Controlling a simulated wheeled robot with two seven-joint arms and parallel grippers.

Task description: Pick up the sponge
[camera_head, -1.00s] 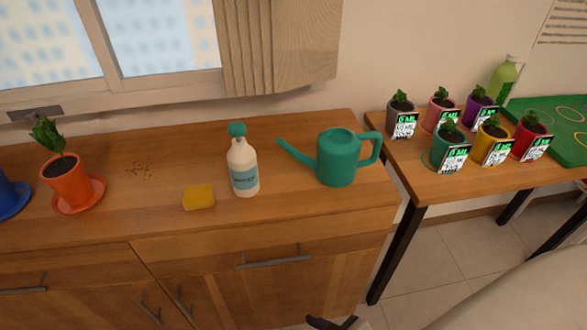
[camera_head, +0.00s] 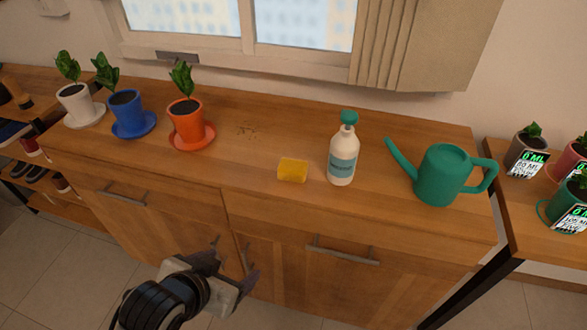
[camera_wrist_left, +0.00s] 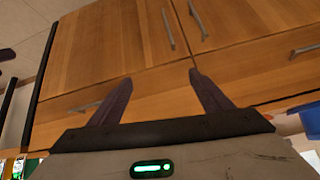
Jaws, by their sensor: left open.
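The yellow sponge (camera_head: 292,170) lies on the wooden cabinet top, between the orange pot and the white spray bottle. My left gripper (camera_head: 232,262) is in front of the cabinet doors, below the top's front edge, apart from the sponge and to its lower left. In the left wrist view its two dark fingers (camera_wrist_left: 160,95) are spread with nothing between them, facing the cabinet front. The sponge does not show in the left wrist view. My right gripper does not show.
The white bottle (camera_head: 342,155) with a green cap stands just right of the sponge, and a green watering can (camera_head: 440,176) farther right. The orange pot (camera_head: 187,122), blue pot (camera_head: 127,113) and white pot (camera_head: 78,105) stand to the left.

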